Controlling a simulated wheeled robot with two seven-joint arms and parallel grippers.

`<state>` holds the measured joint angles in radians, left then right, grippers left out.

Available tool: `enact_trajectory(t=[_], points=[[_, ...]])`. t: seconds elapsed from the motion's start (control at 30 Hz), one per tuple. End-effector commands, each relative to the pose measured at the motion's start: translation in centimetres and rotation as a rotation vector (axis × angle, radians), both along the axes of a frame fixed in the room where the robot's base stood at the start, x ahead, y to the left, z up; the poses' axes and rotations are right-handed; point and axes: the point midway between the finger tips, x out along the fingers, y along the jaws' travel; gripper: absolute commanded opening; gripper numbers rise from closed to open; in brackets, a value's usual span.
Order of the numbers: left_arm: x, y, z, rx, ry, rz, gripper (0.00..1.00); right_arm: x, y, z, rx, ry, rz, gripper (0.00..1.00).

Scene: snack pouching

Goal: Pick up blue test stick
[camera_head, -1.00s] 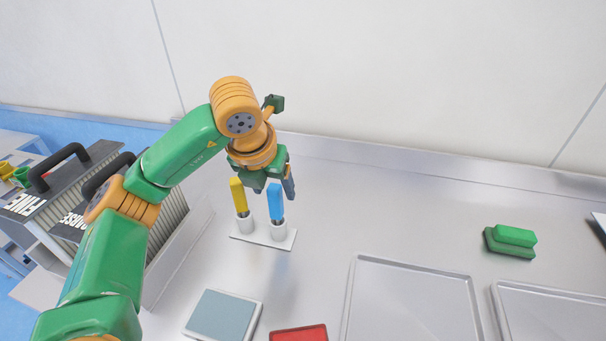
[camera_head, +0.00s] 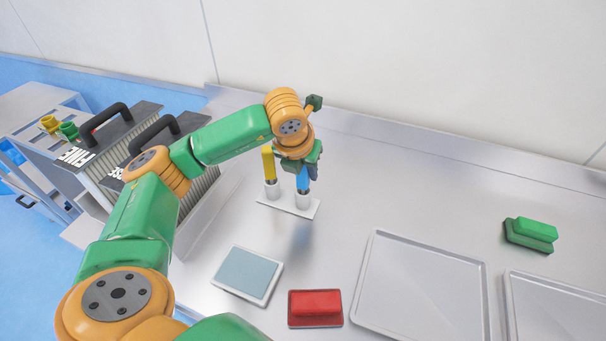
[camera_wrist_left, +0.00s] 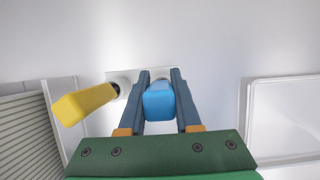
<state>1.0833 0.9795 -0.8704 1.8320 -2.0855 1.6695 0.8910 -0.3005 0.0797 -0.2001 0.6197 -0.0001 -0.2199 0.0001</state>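The blue test stick (camera_head: 303,181) stands upright in the right cup of a small white holder (camera_head: 297,209) on the steel table. The yellow test stick (camera_head: 268,163) stands in the left cup. My left gripper (camera_head: 308,172) is over the blue stick, pointing down. In the left wrist view the blue stick (camera_wrist_left: 159,102) lies between the two fingers of my left gripper (camera_wrist_left: 160,85), with a narrow gap visible at least on the right side. The yellow stick (camera_wrist_left: 85,103) is outside the fingers, to the left. My right gripper is not in view.
A grey-blue pad (camera_head: 247,273) and a red block (camera_head: 315,306) lie in front of the holder. Empty metal trays (camera_head: 422,288) are at the right, with a green block (camera_head: 530,232) behind them. Bins with black handles (camera_head: 103,121) stand at the left.

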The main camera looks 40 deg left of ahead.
Motion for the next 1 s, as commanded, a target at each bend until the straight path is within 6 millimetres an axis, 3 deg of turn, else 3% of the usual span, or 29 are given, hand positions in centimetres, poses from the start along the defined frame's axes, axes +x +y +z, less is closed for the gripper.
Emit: enact_trajectory(t=[0.37, 0.8, 1.0], points=[[0.0, 0.0, 0.4, 0.000, -0.001, 0.001, 0.00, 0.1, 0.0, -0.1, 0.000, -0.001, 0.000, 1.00], [0.1, -0.1, 8.3, -0.001, -0.005, -0.001, 0.00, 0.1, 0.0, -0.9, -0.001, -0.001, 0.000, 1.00], [0.0, 0.0, 11.2, -0.001, 0.000, -0.001, 0.00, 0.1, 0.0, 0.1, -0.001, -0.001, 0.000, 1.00]])
